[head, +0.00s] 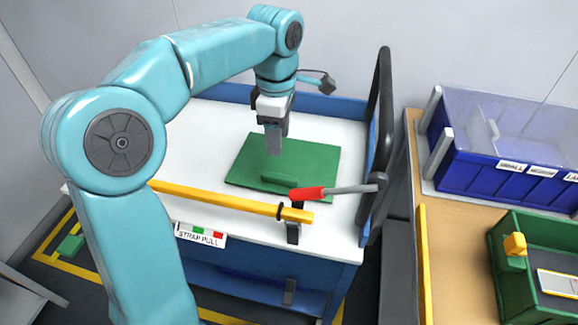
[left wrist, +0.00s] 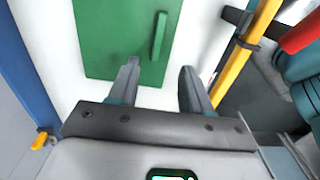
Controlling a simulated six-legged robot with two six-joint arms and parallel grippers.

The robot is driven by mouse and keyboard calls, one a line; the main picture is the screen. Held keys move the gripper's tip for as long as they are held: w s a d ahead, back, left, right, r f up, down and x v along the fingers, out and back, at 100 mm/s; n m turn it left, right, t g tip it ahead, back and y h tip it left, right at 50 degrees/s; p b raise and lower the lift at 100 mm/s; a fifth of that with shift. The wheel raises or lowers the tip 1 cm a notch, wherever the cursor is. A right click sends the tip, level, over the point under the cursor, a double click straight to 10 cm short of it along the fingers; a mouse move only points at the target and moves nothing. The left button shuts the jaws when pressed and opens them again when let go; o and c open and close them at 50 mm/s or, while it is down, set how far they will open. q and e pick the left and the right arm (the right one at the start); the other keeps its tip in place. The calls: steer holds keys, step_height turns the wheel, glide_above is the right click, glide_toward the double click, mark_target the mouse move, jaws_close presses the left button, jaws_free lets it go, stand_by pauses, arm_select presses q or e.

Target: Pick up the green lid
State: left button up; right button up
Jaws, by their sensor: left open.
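The green lid (head: 300,161) is a flat panel with a raised bar handle (head: 283,182), lying on the white top (head: 205,140) of a blue cabinet. In the left wrist view the lid (left wrist: 112,35) is ahead of the fingers, with its handle (left wrist: 159,36) to the upper right. My left gripper (head: 273,148) points down over the lid's back-left part, behind the handle. Its fingers show apart and empty in the left wrist view (left wrist: 160,85). The right gripper does not show.
A yellow bar (head: 215,200) runs along the cabinet's front edge. A red-handled lever (head: 308,193) reaches over the lid's front right side. A dark upright panel (head: 380,140) stands at the right. Farther right, a wooden table (head: 440,250) holds a blue bin (head: 475,165) and a green tray (head: 505,285).

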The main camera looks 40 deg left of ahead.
arm_select(q)
steer(key=b, duration=0.1)
glide_above(279, 176)
steer(key=f, duration=0.5)
steer(key=shift+s+d+f, duration=0.1)
steer(key=shift+s+f, duration=0.1)
steer(key=shift+f, duration=0.05)
steer(key=f, duration=0.2)
steer(key=f+b, duration=0.1)
steer(key=f, duration=0.3)
steer(key=shift+w+b, duration=0.25)
steer(key=shift+b, duration=0.15)
jaws_close()
